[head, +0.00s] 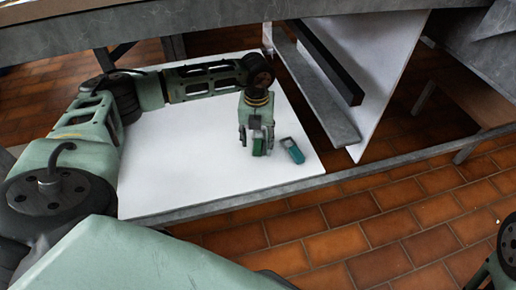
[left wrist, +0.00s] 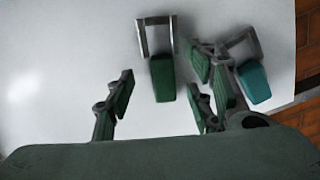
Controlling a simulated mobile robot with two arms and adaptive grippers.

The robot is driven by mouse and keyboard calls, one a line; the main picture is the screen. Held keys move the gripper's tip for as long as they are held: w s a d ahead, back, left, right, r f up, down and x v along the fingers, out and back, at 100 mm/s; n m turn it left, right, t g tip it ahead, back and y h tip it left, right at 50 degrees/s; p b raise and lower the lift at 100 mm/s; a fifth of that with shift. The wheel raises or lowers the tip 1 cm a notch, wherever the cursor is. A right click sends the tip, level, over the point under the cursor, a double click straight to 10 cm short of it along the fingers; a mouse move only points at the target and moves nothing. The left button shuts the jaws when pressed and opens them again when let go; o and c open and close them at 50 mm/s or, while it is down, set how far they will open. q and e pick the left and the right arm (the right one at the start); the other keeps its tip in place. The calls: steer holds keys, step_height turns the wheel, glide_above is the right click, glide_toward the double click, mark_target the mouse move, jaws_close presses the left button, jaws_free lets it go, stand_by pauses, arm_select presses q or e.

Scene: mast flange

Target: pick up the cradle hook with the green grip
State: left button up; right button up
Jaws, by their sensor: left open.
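The cradle hook with the green grip (left wrist: 163,78) lies on the white board in the left wrist view, its grey metal frame toward the top. A second hook with a teal grip (left wrist: 254,82) lies to its right; it also shows in the head view (head: 294,152). My left gripper (head: 256,146) is open and points down at the board. In the left wrist view its fingers stand on either side of the green grip, with no contact visible. In the head view the gripper largely hides the green hook.
The white board (head: 180,185) is mostly bare to the left of the hooks and has a grey front edge. A white upright panel (head: 375,60) and a grey beam (head: 318,95) stand to the right. Tiled floor lies in front.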

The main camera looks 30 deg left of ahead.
arm_select(q)
steer(key=shift+f, duration=0.2)
steer(key=shift+c, duration=0.3)
jaws_close()
steer(key=shift+r, duration=0.1)
